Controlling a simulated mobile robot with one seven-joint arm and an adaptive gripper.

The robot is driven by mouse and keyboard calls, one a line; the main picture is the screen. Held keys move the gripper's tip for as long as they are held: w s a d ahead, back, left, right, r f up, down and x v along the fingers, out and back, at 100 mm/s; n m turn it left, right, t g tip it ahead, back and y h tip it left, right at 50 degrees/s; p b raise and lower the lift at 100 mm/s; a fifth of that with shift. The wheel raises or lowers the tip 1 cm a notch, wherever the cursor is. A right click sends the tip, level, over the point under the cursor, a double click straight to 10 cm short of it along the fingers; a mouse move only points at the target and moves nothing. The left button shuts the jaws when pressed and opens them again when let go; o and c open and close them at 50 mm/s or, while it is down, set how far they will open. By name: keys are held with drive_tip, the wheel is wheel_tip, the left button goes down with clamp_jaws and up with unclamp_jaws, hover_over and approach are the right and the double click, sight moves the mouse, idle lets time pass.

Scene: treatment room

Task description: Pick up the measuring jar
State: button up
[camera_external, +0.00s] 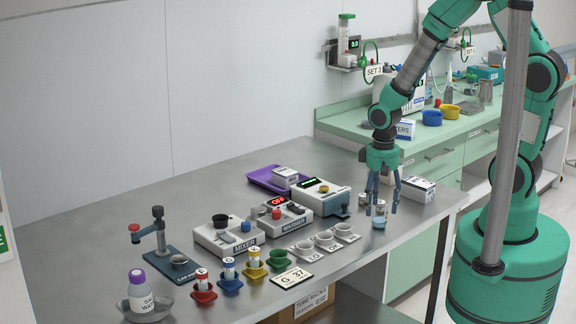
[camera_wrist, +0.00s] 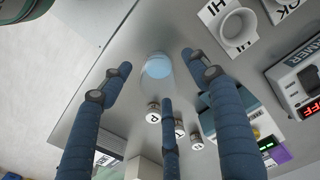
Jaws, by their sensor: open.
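The measuring jar (camera_external: 379,217) is a small clear jar with pale blue liquid, standing upright near the right-hand edge of the steel table. My gripper (camera_external: 383,207) points down over it with its fingers spread, and the fingertips are near the jar's upper part. In the wrist view the jar (camera_wrist: 157,68) shows between the fingertips of my open gripper (camera_wrist: 158,76). No finger visibly grips it. Exact contact cannot be told.
Small lettered round containers (camera_wrist: 154,113) stand close to the jar. A row of white labelled cups (camera_external: 325,239) sits to its left, with the warmer (camera_external: 285,222) and mixer (camera_external: 228,236) beyond. A white box (camera_external: 419,189) lies behind. The table edge is near.

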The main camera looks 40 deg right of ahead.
sight(379, 214)
drive_tip(key=shift+d+f+b, duration=0.1)
drive_tip(key=shift+f+b, duration=0.45)
drive_tip(key=shift+f, duration=1.4)
drive_tip(key=c, duration=1.3)
drive_tip(key=shift+o, duration=0.2)
drive_tip(key=shift+r, duration=0.1)
drive_tip(key=shift+r, duration=0.4)
wheel_tip(379, 214, up, 3)
drive_tip(key=shift+r+p, duration=0.1)
drive_tip(key=shift+p, duration=0.75)
drive_tip(key=s+d+p, duration=0.2)
drive_tip(key=s+d, duration=0.1)
drive_tip(key=s, duration=1.3)
drive_tip(key=shift+r+p, duration=0.35)
drive_tip(key=shift+r, duration=0.1)
drive_tip(key=shift+w, duration=0.1)
